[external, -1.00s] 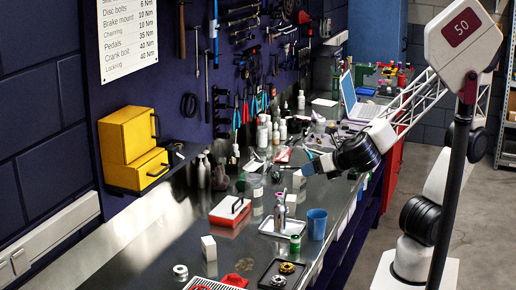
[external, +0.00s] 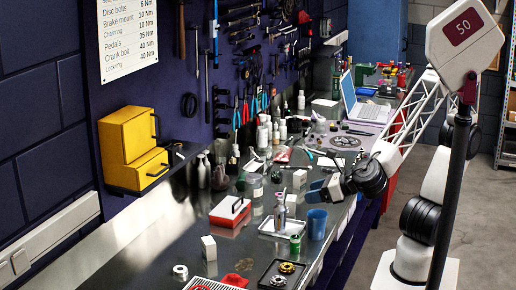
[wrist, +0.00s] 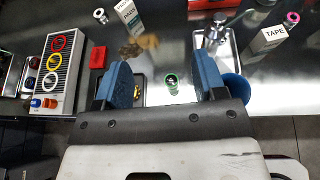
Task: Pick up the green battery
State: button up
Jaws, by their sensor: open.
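The green battery (external: 295,243) stands upright on the bench beside the blue cup (external: 317,222). In the wrist view I see the battery (wrist: 172,83) from above, between my two blue fingers but farther off, near the bench surface. My gripper (external: 318,191) is open and empty, above the bench and behind the battery in the external view. Its fingers (wrist: 164,78) are spread wide in the wrist view, and neither touches the battery. The right finger partly covers the tray and cup.
A tray with a metal bottle (external: 280,217) stands just behind the battery. A red-and-white box (external: 230,211) and a white carton (external: 209,248) stand to the left. Bare bench lies around the battery.

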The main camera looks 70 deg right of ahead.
send_near(297, 237)
jog(key=x, duration=0.4)
jog(key=shift+w+a+f, duration=0.1)
jog(key=shift+w+f, duration=0.2)
jog(key=shift+f, duration=0.05)
jog(key=shift+x, duration=1.35)
jog(key=shift+w, duration=0.1)
jog(key=shift+x, duration=2.45)
jog(key=c, duration=1.1)
jog(key=shift+o, duration=0.2)
jog(key=shift+r, duration=0.2)
